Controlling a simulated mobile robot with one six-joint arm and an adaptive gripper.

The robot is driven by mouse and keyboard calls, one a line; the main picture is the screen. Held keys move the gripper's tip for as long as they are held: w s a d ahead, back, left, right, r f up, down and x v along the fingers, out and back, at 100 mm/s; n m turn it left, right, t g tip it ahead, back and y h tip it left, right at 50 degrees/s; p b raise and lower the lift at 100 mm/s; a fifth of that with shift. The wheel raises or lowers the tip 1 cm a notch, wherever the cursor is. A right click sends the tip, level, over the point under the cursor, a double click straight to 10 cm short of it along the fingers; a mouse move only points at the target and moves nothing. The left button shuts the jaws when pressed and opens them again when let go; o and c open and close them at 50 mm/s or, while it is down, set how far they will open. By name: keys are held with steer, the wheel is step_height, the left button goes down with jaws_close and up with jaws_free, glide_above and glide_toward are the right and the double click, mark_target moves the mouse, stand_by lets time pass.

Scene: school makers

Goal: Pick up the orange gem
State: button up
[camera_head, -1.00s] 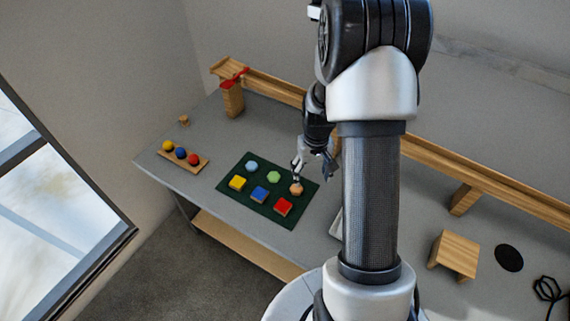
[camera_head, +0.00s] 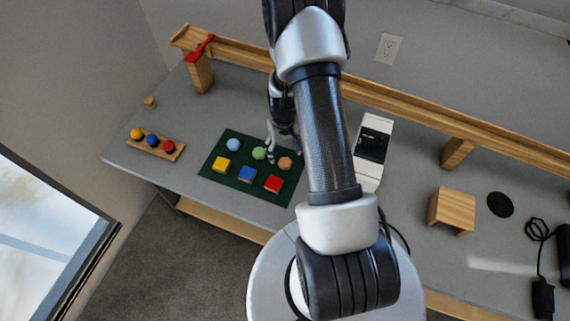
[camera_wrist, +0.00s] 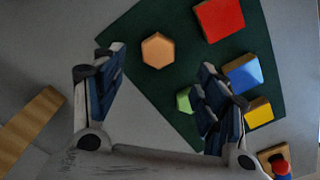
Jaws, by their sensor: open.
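The orange gem (camera_head: 285,163) is a small hexagonal piece on the right part of the dark green mat (camera_head: 213,171). In the wrist view the gem (camera_wrist: 158,50) lies near the mat's edge, ahead of and between my open fingers. My gripper (camera_wrist: 160,85) is open and empty; nothing touches the gem. In the head view my gripper (camera_head: 284,150) hangs over the back right of the mat, close to the gem, with my arm covering part of it.
Green (camera_head: 259,153) and light blue (camera_head: 233,145) gems and yellow (camera_head: 221,163), blue (camera_head: 247,174) and red (camera_head: 273,183) blocks share the mat. A ball rack (camera_head: 157,146) stands left. A wooden rail (camera_head: 400,118) runs behind. A white device (camera_head: 372,150) stands right.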

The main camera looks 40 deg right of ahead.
mark_target(285, 161)
steer(key=shift+s+d+f+b, duration=0.15)
steer(key=shift+f+b, duration=0.2)
steer(key=shift+f, duration=1.15)
steer(key=shift+s+a+f+b, duration=0.1)
steer(key=shift+f+b, duration=0.2)
steer(key=shift+f, duration=1.2)
steer(key=shift+c, duration=0.2)
steer(key=c, duration=1.1)
